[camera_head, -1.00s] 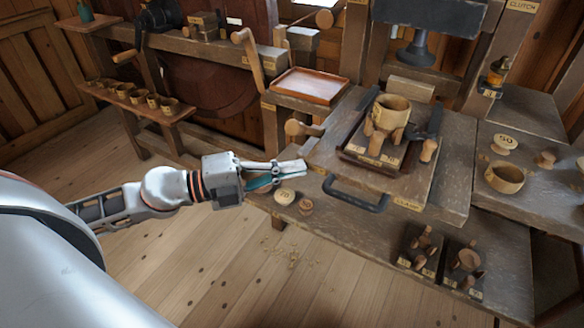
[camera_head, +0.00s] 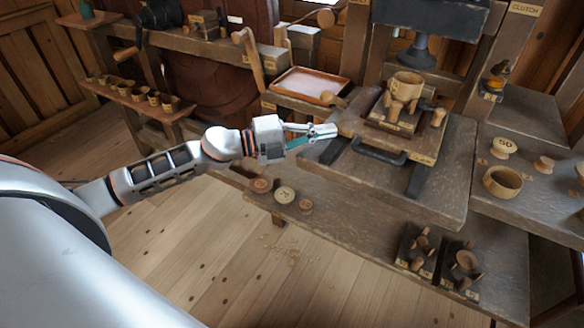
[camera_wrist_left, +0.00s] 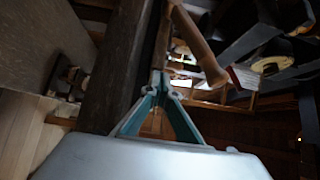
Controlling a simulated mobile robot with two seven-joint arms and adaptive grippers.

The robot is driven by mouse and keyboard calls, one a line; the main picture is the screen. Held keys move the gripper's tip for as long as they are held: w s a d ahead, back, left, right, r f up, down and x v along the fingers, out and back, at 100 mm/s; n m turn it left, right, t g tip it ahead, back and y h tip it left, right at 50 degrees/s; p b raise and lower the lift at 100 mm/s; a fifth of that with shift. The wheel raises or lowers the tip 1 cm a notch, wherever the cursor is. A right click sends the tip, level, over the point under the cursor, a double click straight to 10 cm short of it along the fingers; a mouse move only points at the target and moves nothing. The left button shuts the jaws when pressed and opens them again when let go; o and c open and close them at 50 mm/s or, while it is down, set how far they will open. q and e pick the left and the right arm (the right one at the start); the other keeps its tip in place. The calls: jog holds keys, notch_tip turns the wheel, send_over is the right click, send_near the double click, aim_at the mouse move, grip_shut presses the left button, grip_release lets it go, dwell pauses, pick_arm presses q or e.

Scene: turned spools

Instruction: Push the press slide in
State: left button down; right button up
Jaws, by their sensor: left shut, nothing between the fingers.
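The press slide (camera_head: 426,156) is a wooden board with a black bar handle (camera_head: 378,155) on its front edge. It sits back towards the press (camera_head: 418,54), and two dark rails (camera_head: 417,181) show bare in front of it. The slide carries a fixture with a wooden cup (camera_head: 406,84) on it. My left gripper (camera_head: 334,130) is shut and empty at the slide's front left corner, left of the handle; I cannot tell whether it touches. In the left wrist view its fingertips (camera_wrist_left: 160,80) meet beside a dark beam. My right gripper is not in view.
Round wooden pieces (camera_head: 284,195) lie on the lower shelf. A wooden ring (camera_head: 503,181) and spools stand at the right.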

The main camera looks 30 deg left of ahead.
aim_at(335, 118)
pick_arm(q)
jog(key=w, duration=0.5)
jog(key=shift+w+d, duration=0.1)
jog(key=shift+w, duration=0.6)
jog(key=shift+r, duration=0.1)
jog(key=shift+w+r, duration=0.1)
